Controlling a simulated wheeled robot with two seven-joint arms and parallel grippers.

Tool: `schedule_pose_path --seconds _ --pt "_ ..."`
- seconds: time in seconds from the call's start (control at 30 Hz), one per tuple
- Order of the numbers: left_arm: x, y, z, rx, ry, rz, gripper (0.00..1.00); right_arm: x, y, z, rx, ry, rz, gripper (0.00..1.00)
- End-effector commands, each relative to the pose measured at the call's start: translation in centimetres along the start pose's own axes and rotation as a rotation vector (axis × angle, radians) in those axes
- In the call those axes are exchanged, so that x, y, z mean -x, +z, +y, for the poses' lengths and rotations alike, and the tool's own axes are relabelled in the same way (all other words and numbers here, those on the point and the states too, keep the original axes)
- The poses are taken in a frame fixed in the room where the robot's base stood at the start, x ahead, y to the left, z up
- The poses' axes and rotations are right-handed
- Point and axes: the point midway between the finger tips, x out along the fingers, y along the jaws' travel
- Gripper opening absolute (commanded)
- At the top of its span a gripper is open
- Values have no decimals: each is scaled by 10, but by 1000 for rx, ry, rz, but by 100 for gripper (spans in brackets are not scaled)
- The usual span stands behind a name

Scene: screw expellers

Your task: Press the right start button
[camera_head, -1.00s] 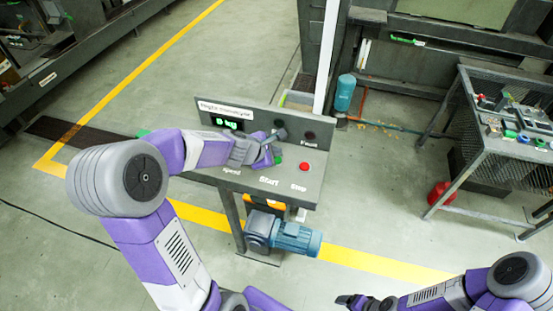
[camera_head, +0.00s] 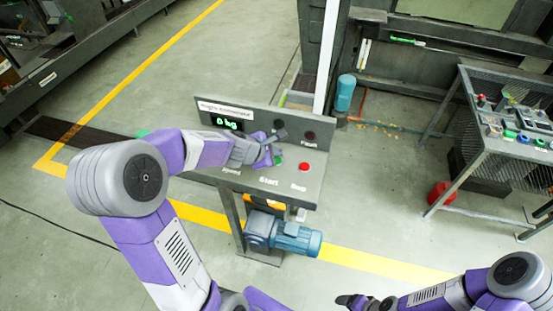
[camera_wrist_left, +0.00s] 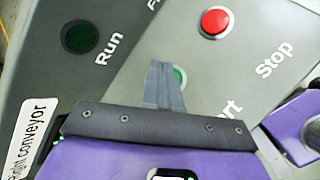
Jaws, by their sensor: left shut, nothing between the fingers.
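The control panel (camera_head: 308,180) labelled "Right conveyor" stands in the middle of the head view. Its green start button (camera_head: 278,161) lies left of the red stop button (camera_head: 304,167). My left gripper (camera_head: 272,150) is shut and empty over the start button. In the left wrist view, the shut left fingers (camera_wrist_left: 163,84) overlap the green start button (camera_wrist_left: 180,76), hiding most of it. Whether the fingertips touch it cannot be told. The red stop button (camera_wrist_left: 215,22) shows clear of the fingers. My right gripper (camera_head: 346,300) is low in the head view, away from the panel.
The dark Run lamp (camera_wrist_left: 79,37) and the Fault lamp (camera_head: 309,136) sit on the upright plate, beside a display (camera_head: 228,123) reading 0 kg. A blue motor (camera_head: 296,238) is below the panel. A mesh table (camera_head: 485,150) stands at the right, with open floor between.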

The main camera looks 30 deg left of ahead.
Motion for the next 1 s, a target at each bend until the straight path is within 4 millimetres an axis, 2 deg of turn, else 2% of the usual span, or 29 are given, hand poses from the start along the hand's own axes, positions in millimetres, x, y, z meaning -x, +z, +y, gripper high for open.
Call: schedule_pose_path --seconds 1.0 --pt "-6 -5 -5 0 0 0 0 -9 0 3 0 0 0 81"
